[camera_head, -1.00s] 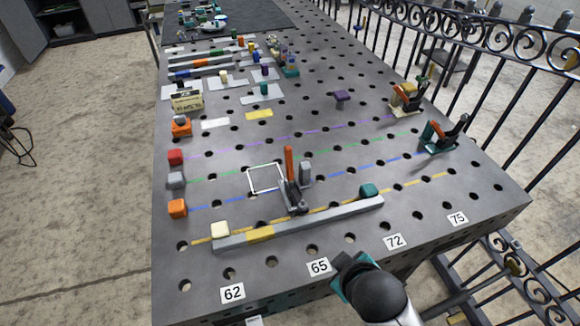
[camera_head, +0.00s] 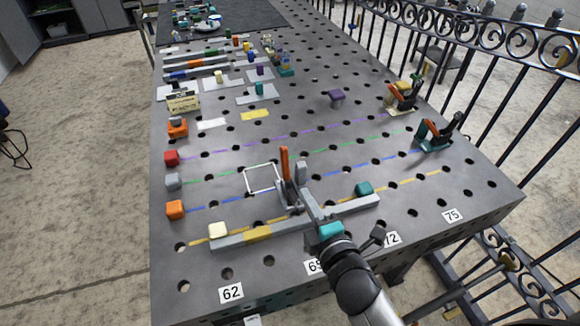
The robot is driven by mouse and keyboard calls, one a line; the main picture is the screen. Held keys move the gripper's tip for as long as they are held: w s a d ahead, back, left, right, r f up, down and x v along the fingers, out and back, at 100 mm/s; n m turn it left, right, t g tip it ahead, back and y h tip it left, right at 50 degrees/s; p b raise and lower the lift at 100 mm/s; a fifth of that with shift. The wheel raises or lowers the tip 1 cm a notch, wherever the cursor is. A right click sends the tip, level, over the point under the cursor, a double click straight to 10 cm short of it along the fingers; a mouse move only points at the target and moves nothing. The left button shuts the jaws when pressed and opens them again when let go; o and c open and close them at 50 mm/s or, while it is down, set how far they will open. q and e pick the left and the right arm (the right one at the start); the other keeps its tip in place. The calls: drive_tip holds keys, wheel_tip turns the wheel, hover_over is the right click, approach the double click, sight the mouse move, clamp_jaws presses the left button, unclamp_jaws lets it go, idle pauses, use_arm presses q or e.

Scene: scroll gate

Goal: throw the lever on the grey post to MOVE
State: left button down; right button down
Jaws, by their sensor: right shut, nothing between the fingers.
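The orange lever (camera_head: 285,163) stands nearly upright at a small grey fixture. A short grey post (camera_head: 301,172) stands just right of it. My right gripper (camera_head: 304,192) comes in from the lower right, over the grey rail, with its fingers shut and empty. Its tips appear close to the foot of the lever and the post; I cannot tell whether they touch. They hide part of the fixture's base. No MOVE marking can be read. My left gripper is not in view.
A long grey rail (camera_head: 225,242) crosses the table front, with a cream block (camera_head: 218,230) and a teal block (camera_head: 363,189). A white square outline (camera_head: 262,178) lies left of the lever. Orange, grey and red blocks line the left.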

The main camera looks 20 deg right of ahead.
sight(286, 157)
drive_tip(key=w, duration=0.4)
drive_tip(key=w+f, duration=0.1)
drive_tip(key=w, duration=0.2)
drive_tip(key=w+f, duration=0.1)
drive_tip(key=w, duration=0.3)
drive_tip(key=shift+w+a+f+b, duration=0.15)
drive_tip(key=shift+w+a+b, duration=0.05)
drive_tip(key=shift+w+b, duration=0.1)
drive_tip(key=shift+w+r+p, duration=0.15)
drive_tip(key=shift+r+p, duration=0.1)
drive_tip(key=shift+p, duration=0.65)
drive_tip(key=w+g+p, duration=0.1)
drive_tip(key=p, duration=0.1)
drive_tip(key=w+g+p, duration=0.1)
drive_tip(key=p, duration=0.2)
drive_tip(key=shift+r+g, duration=0.25)
drive_tip(key=shift+g, duration=0.05)
drive_tip(key=shift+w+f+p, duration=0.25)
drive_tip(key=shift+w+p, duration=0.15)
drive_tip(key=shift+p, duration=0.1)
drive_tip(key=shift+b+x, duration=0.6)
drive_tip(key=shift+x, duration=0.8)
drive_tip(key=shift+w+r, duration=0.1)
